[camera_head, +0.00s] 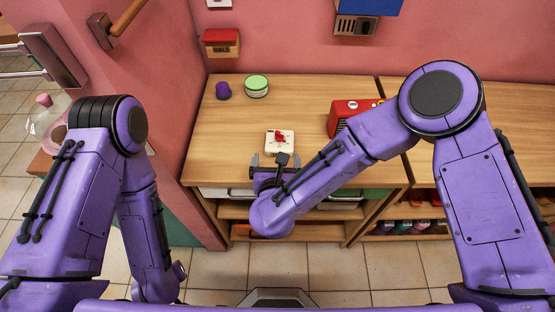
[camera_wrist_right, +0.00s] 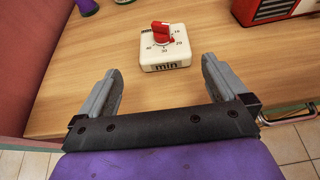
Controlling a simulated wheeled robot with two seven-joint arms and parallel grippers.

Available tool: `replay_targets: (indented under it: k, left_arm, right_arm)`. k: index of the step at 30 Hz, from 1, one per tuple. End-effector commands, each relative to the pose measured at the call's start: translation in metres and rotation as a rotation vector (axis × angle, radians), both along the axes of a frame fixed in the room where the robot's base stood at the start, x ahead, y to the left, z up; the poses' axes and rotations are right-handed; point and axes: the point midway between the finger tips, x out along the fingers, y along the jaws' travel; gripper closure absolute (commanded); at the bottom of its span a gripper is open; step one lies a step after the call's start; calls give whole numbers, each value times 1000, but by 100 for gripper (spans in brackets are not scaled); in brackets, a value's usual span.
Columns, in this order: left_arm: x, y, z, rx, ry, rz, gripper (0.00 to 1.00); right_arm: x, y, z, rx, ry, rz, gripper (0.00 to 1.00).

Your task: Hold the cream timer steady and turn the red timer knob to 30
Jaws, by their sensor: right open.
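The cream timer (camera_head: 287,144) lies on the wooden counter near its front edge, and it also shows in the right wrist view (camera_wrist_right: 165,56). Its red knob (camera_wrist_right: 161,31) stands on top of a dial marked with numbers, with "min" on the front face. The knob (camera_head: 279,135) shows small in the head view. My right gripper (camera_head: 276,162) is just in front of the timer. In the right wrist view its two grey fingers (camera_wrist_right: 160,80) are spread apart with nothing between them, short of the timer. My left arm hangs at the left; its gripper does not show clearly.
A red radio-like box (camera_head: 343,112) stands right of the timer. A green-lidded round tin (camera_head: 256,86) and a purple cup (camera_head: 223,90) stand at the back left of the counter (camera_head: 225,130). Bare counter surrounds the timer. Shelves are below.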

Motion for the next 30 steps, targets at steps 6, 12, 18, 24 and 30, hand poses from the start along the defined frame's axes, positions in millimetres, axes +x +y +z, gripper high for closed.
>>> replay_targets:
  k: [6, 12, 18, 24, 30]
  left_arm:
    - [0, 0, 0, 0, 0, 0, 40]
    - [0, 0, 0, 0, 0, 0, 40]
    - [0, 0, 0, 0, 0, 0, 40]
    - [0, 0, 0, 0, 0, 0, 40]
    - [0, 0, 0, 0, 0, 0, 40]
  right_arm:
    - [23, -6, -10, 4, -3, -28, 0]
    - [66, -8, -28, 2, -4, -27, 0]
    - [98, -8, -42, 1, -3, -23, 0]
    - [110, -9, -47, 1, -2, -22, 0]
    - [110, -9, -46, 1, -2, -21, 0]
